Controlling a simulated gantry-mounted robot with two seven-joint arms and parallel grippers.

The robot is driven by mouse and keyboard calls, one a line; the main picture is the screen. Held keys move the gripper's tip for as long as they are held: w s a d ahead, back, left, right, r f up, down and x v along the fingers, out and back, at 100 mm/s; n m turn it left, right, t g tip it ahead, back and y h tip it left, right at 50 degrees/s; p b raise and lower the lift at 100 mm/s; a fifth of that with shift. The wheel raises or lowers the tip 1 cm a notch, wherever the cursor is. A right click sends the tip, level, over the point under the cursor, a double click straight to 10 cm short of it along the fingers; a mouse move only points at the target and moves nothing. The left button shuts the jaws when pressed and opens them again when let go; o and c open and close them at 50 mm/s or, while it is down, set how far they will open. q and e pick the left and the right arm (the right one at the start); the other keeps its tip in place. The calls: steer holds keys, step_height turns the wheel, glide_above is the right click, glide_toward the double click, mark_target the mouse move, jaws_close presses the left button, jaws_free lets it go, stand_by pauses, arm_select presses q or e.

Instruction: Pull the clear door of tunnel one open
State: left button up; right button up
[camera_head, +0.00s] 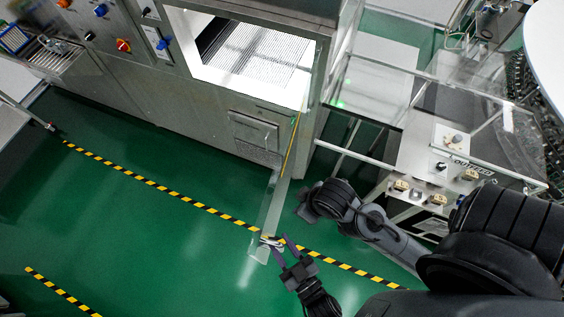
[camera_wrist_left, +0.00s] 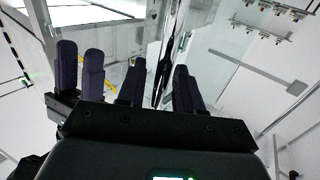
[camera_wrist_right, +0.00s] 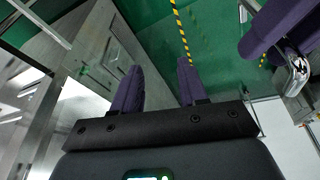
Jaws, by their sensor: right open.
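The clear door (camera_head: 267,208) stands swung out from the right side of the steel washer's tunnel opening (camera_head: 255,50), seen nearly edge-on in the head view. Its free end, with a small metal handle, is over the green floor. My left gripper (camera_head: 283,245) is at that end, its purple fingers beside the handle; they also show in the left wrist view (camera_wrist_left: 158,88). Whether they clasp the handle is unclear. In the right wrist view my right gripper (camera_wrist_right: 158,85) is open and empty. A chrome handle (camera_wrist_right: 296,75) shows at that view's right, close to another purple finger.
Yellow-black floor tape (camera_head: 190,190) runs under the door's free end. A frame with clear panels and a control box (camera_head: 430,155) stands right of the washer. Blue and red knobs (camera_head: 124,45) are on the washer's front. The floor at left is clear.

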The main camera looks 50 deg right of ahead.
arm_select(q)
steer(key=b+v, duration=0.3)
steer(key=v, duration=0.7)
steer(key=shift+s, duration=0.35)
steer(key=shift+a, duration=0.1)
